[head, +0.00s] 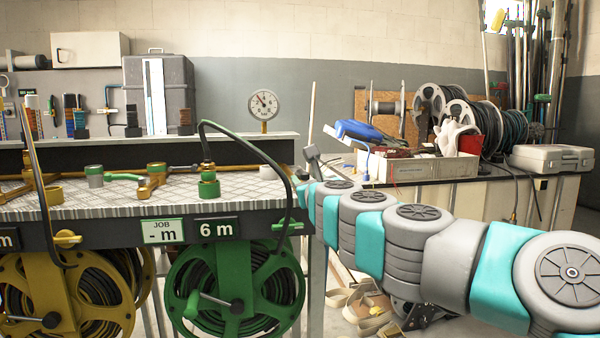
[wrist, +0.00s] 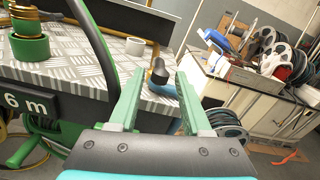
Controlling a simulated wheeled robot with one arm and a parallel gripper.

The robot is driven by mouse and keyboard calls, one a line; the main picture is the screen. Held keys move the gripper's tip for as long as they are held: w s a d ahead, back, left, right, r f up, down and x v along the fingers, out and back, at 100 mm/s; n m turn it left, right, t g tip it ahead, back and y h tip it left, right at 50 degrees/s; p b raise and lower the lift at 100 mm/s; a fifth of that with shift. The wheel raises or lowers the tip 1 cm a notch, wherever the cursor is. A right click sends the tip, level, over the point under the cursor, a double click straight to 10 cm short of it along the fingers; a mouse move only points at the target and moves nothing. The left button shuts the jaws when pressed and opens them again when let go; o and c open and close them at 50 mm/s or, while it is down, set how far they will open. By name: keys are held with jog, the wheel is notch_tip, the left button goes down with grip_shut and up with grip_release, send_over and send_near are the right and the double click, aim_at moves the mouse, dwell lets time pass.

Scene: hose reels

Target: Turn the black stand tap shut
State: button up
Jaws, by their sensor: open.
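In the wrist view, a dark tap-like fitting (wrist: 159,74) with a blue part below it stands at the bench's edge, which I take to be the black stand tap. It shows in the gap between the fingertips of my gripper (wrist: 160,78). My gripper is open with nothing held, and I cannot tell how far beyond the fingers the fitting is. In the head view, my arm hides most of the gripper and the fitting's area at the bench's right end. I cannot tell how the tap's handle is turned.
The tread-plate bench (head: 120,200) carries green and brass fittings, with a black hose (head: 262,150) arching over its right end. A green reel (head: 235,275) and a yellow reel (head: 75,290) hang below. A cluttered side bench (head: 480,190) stands at right.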

aim_at(300, 171)
jog(key=shift+p+x, duration=0.4)
jog(key=shift+x, duration=3.1)
jog(key=shift+c, duration=0.3)
grip_shut()
